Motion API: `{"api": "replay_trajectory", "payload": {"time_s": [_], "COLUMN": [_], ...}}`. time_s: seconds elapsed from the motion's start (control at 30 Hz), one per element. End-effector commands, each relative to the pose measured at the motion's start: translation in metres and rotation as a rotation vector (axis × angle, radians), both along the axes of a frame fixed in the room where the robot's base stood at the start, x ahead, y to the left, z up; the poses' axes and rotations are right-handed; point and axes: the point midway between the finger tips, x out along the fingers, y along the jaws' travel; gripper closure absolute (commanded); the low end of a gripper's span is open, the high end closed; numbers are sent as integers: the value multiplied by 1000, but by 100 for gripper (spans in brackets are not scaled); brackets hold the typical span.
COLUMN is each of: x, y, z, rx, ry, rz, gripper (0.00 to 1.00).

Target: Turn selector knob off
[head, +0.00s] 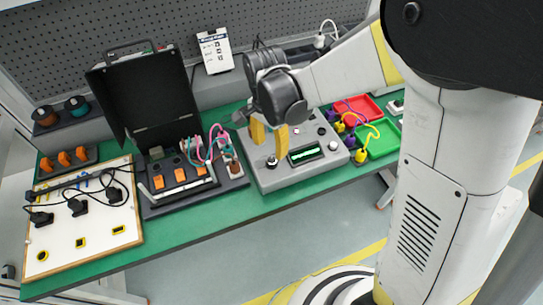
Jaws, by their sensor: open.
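A grey instrument box (309,172) with a lit green display (305,154) sits on the green bench. A dark round knob with a light top (272,162) stands on its front left, just below my gripper. Another knob (333,146) is at the right of the display. I cannot tell for sure which one is the selector knob, nor its setting. My gripper (269,148) has two yellow fingers, open and pointing down over the left side of the box. The fingertips are close to the left knob; contact cannot be told.
An open black case (150,95) with orange switches stands left of the box, with pink and teal cables between. A white board (95,232) with black plugs lies far left. Red (366,109) and green (384,138) trays are at right. A pegboard stands behind.

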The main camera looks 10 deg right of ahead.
Motion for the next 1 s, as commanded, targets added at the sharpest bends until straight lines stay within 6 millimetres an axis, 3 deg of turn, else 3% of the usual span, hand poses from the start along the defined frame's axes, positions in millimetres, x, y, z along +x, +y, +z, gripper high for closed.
{"api": "replay_trajectory", "payload": {"time_s": [0.1,0.3,0.73,0.9,1.0], "x": [-1,-2,-2,-2,-2], "y": [-1,-2,-3,-3,-3], "z": [-29,-58,-66,-66,-66], "rx": [1,1,1,0,1], "ry": [-1,-1,-1,-1,-2], "rz": [0,0,1,1,1], "gripper": [49,49,50,100,100]}}
